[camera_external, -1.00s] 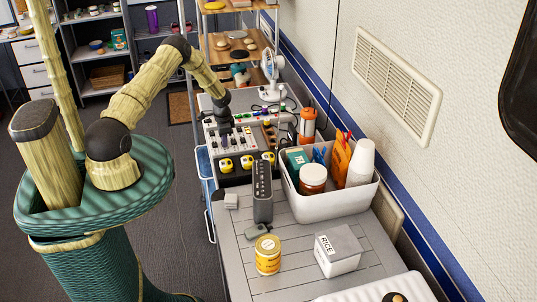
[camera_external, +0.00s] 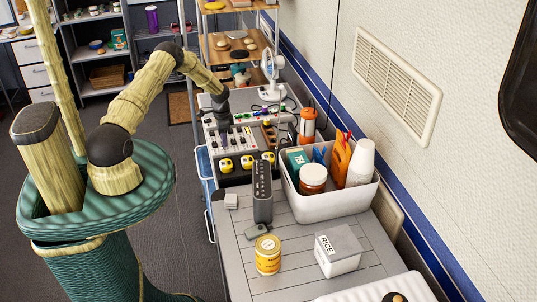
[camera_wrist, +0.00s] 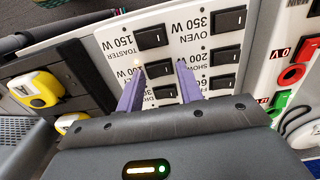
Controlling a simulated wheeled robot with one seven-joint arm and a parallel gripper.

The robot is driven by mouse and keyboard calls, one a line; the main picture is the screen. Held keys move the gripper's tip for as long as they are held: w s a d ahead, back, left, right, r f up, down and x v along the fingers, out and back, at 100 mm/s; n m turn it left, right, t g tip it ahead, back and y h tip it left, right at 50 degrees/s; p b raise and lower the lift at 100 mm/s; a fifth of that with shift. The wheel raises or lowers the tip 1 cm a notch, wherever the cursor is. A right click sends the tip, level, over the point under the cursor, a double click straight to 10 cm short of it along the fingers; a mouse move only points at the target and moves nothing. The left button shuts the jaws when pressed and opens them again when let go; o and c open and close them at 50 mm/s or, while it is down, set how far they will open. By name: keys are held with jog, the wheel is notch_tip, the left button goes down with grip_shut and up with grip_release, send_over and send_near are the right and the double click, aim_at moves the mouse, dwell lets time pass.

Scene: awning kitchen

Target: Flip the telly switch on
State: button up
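A white switch panel (camera_wrist: 118,42) with rows of black rocker switches fills the middle of the wrist view; its labels appear upside down. In the external view the panel (camera_external: 245,139) lies below my gripper (camera_external: 224,140).
Yellow-topped items (camera_external: 247,161) sit in front of the panel, also at left in the wrist view. Red and green parts (camera_wrist: 292,75) lie to its right there. A white bin (camera_external: 337,199), orange bottle (camera_external: 307,126) and fan (camera_external: 271,68) stand nearby.

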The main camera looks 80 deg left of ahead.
notch_tip(320, 180, up, 17)
jog(key=b, duration=0.4)
jog(key=shift+r+b, duration=0.2)
jog(key=shift+b, duration=0.1)
dwell(0.4)
jog(key=w+d+r, duration=0.2)
jog(key=w+d, duration=0.1)
jog(key=d, duration=0.6)
jog(key=w+d+r+m, duration=0.1)
jog(key=w+d+r, duration=0.1)
jog(key=d, duration=0.6)
jog(key=w+d+r, duration=0.3)
jog(key=d, duration=0.6)
jog(key=s+d+r+t, duration=0.1)
jog(key=s+d, duration=0.5)
jog(key=d, duration=0.5)
jog(key=s+d+r+n+t, duration=0.1)
jog(key=s+d, duration=0.6)
jog(key=d, duration=0.3)
jog(key=shift+d+r+t, duration=0.2)
jog(key=shift+d+t, duration=0.1)
jog(key=shift+d, duration=0.1)
